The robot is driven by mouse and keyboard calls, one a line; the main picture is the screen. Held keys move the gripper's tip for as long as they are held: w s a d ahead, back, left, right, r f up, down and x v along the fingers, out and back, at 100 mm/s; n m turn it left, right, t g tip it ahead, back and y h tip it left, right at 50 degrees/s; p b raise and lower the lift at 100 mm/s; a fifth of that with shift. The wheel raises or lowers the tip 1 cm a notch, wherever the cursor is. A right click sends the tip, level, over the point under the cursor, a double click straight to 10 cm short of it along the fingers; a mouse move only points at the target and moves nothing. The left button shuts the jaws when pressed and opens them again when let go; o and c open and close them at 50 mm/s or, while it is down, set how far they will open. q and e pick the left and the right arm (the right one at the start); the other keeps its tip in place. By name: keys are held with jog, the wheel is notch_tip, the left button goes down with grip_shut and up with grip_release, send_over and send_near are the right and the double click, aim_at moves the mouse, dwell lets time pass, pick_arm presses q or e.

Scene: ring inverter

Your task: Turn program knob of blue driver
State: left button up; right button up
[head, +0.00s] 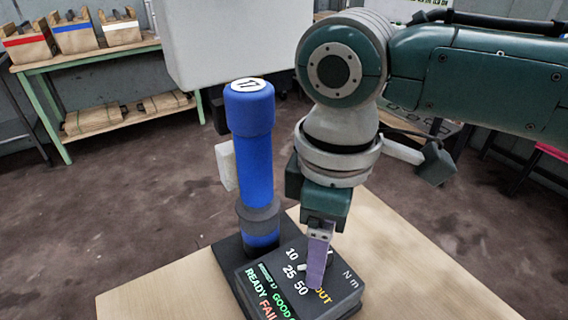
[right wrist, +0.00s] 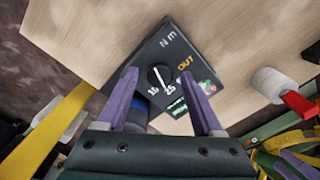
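The blue driver (head: 250,150) stands upright with a white top marked 17, on a black base. The black control box (head: 345,293) in front of it carries 10, 25, 50, OUT, Nm, READY, GOOD and FAIL labels. The round black program knob (right wrist: 160,77) with a white pointer line shows in the right wrist view; in the head view it is mostly hidden behind a finger. My right gripper (right wrist: 161,77) is open, its purple fingers on either side of the knob; contact cannot be told. It also shows above the box in the head view (head: 318,262).
The wooden table top (head: 410,275) is clear right of the box. A green-legged bench (head: 90,58) with wooden bins stands at the back left. A large pale panel (head: 225,40) is behind the driver. The right wrist view shows a white cylinder (right wrist: 272,83) with a red part.

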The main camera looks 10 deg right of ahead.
grip_shut()
dwell(0.3)
jog(key=shift+r+n+p, duration=0.1)
jog(key=shift+n+p, duration=0.45)
jog(key=shift+n, duration=0.15)
jog(key=shift+n+p, duration=0.55)
jog(key=shift+n, duration=0.65)
jog(key=n+p, duration=0.1)
jog(key=n, duration=0.2)
jog(key=shift+n, duration=0.4)
